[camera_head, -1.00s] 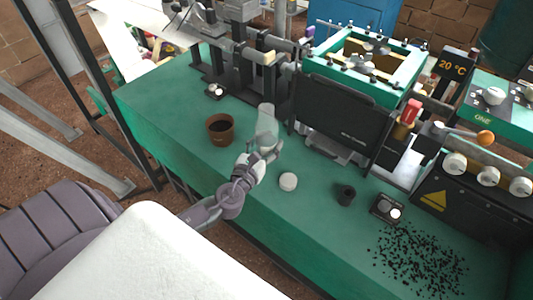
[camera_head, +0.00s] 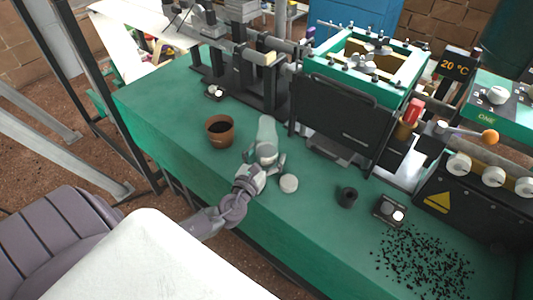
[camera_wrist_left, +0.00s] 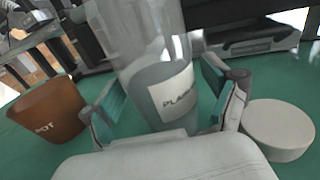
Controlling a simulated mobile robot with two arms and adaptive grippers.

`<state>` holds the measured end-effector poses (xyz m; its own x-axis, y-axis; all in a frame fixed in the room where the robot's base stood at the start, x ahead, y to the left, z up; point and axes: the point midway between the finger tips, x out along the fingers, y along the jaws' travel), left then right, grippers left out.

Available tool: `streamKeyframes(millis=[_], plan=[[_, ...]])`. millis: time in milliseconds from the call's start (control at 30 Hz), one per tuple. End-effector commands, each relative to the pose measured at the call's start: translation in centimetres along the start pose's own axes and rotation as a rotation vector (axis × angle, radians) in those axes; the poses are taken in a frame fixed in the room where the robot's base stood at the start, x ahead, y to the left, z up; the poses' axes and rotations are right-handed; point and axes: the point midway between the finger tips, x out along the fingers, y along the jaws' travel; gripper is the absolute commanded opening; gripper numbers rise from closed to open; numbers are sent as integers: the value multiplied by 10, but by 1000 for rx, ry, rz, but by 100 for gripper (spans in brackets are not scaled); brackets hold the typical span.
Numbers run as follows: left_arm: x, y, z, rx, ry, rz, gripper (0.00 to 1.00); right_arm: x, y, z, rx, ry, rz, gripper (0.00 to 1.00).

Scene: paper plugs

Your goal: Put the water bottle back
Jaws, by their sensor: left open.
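The water bottle (camera_head: 266,131) is clear with a white label and stands upright on the green bench. It also shows large in the left wrist view (camera_wrist_left: 165,85), where its label partly reads "PLA". My left gripper (camera_head: 266,160) is open, with its fingers on either side of the bottle's lower part. In the left wrist view the left gripper (camera_wrist_left: 165,108) has the bottle between its two fingers; I cannot tell whether they touch it. My right gripper is not in view.
A brown pot (camera_head: 220,131) marked "POT" stands left of the bottle, and a white round lid (camera_head: 289,184) lies close on the right. A black press (camera_head: 336,110) stands behind. A small black cup (camera_head: 347,196) and scattered black bits (camera_head: 425,262) are farther right.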

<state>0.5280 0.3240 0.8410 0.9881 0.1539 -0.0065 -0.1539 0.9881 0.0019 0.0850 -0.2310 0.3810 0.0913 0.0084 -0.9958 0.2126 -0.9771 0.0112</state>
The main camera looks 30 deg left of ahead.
Motion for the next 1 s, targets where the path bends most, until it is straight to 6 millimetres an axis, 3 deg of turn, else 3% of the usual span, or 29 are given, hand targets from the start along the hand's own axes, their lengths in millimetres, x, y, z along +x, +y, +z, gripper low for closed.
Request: streamKeyframes(millis=[233, 700, 1000], plan=[[-1, 0, 6, 0, 0, 0, 87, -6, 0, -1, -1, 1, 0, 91], [-93, 0, 1, -1, 2, -1, 87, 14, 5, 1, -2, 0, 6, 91], [-120, 0, 3, -1, -1, 0, 87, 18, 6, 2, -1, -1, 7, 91]])
